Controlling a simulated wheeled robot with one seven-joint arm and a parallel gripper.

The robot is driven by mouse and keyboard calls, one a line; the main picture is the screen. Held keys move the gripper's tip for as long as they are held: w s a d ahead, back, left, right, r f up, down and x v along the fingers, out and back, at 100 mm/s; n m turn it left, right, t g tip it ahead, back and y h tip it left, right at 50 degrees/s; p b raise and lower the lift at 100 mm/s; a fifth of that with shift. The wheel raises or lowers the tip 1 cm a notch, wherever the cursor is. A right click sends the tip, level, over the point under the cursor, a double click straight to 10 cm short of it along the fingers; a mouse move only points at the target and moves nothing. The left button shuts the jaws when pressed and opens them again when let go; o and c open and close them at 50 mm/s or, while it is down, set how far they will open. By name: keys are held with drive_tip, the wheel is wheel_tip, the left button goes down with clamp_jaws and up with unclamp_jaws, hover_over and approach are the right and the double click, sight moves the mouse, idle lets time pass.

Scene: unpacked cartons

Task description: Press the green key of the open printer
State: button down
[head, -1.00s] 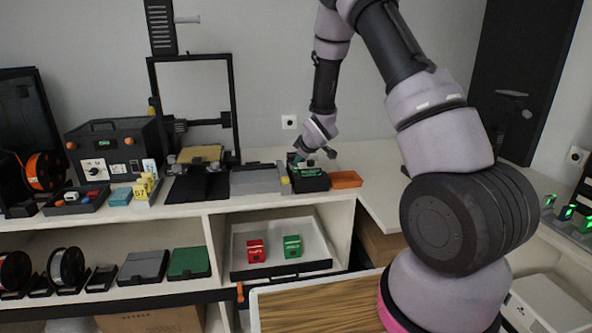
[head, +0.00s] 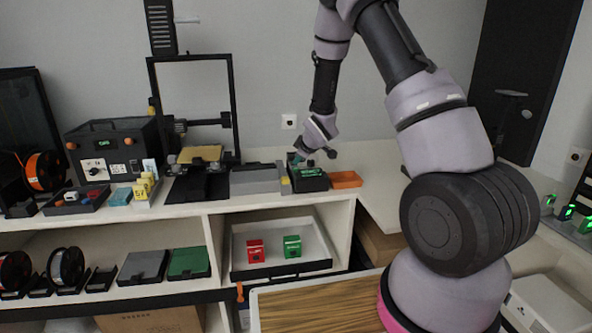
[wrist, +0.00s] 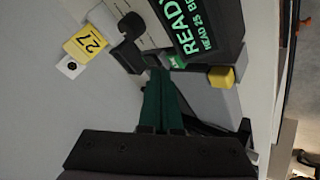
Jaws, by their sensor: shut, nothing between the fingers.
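The open printer (head: 236,95) is a black open frame with a tan bed on the back counter. To its right is a black control box (head: 312,184) with a lit green display; in the wrist view its screen (wrist: 195,25) shows READY. The green key (wrist: 177,62) is a small patch beside the screen, partly hidden by my fingertips. My gripper (wrist: 162,76) is shut and empty, its dark green fingers at the key. I cannot tell if they touch it or if it is pressed down. In the head view my gripper (head: 296,160) is over the box's left part.
A yellow block (wrist: 221,77) and a black knob (wrist: 131,26) sit close to my fingers. A yellow 27 tag (wrist: 86,43) lies nearby. An orange tray (head: 346,180) is right of the box. An enclosed black printer (head: 115,150) stands left. The counter further right is clear.

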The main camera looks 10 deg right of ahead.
drive_tip(key=shift+f, duration=0.1)
drive_tip(key=shift+f, duration=0.3)
